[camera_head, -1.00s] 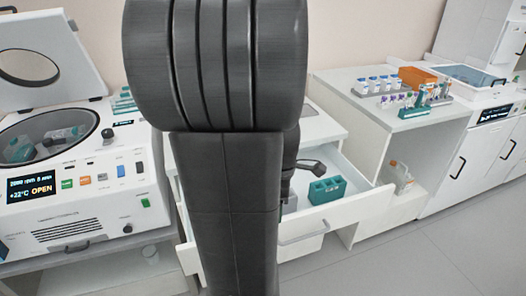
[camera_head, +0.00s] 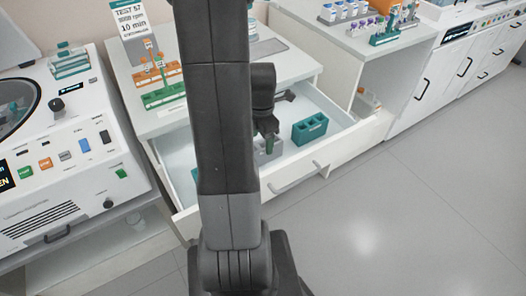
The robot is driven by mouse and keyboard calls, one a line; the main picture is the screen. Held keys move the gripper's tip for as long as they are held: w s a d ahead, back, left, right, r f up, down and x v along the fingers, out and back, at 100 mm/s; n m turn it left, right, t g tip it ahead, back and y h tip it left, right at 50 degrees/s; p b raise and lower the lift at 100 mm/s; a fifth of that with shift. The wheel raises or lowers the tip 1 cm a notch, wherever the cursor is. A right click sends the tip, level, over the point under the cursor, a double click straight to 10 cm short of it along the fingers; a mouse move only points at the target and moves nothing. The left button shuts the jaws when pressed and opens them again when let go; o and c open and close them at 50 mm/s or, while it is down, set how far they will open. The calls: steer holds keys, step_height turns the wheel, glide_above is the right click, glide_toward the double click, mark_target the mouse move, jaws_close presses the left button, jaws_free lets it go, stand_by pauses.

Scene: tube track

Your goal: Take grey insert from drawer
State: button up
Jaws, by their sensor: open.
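The drawer (camera_head: 345,150) is pulled open below the bench top. The grey insert (camera_head: 264,156) sits inside it, near the middle, partly hidden behind my arm and gripper. A teal insert (camera_head: 310,128) with square openings sits in the drawer to its right. My gripper (camera_head: 268,136) points down over the drawer, right above or at the grey insert. It is open; the jaws are small and dark, and I cannot tell whether they touch the insert.
My arm covers the drawer's middle left. A centrifuge (camera_head: 60,140) stands at left. Orange and green racks (camera_head: 160,90) with tubes and a sign (camera_head: 135,25) stand on the bench. More racks (camera_head: 400,30) stand at upper right. Open floor (camera_head: 420,200) lies at right.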

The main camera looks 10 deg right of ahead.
mark_target(263, 152)
steer(key=shift+w+f, duration=0.15)
steer(key=shift+f, duration=1.3)
steer(key=shift+w+f, duration=0.15)
steer(key=shift+f, duration=1.3)
steer(key=c, duration=1)
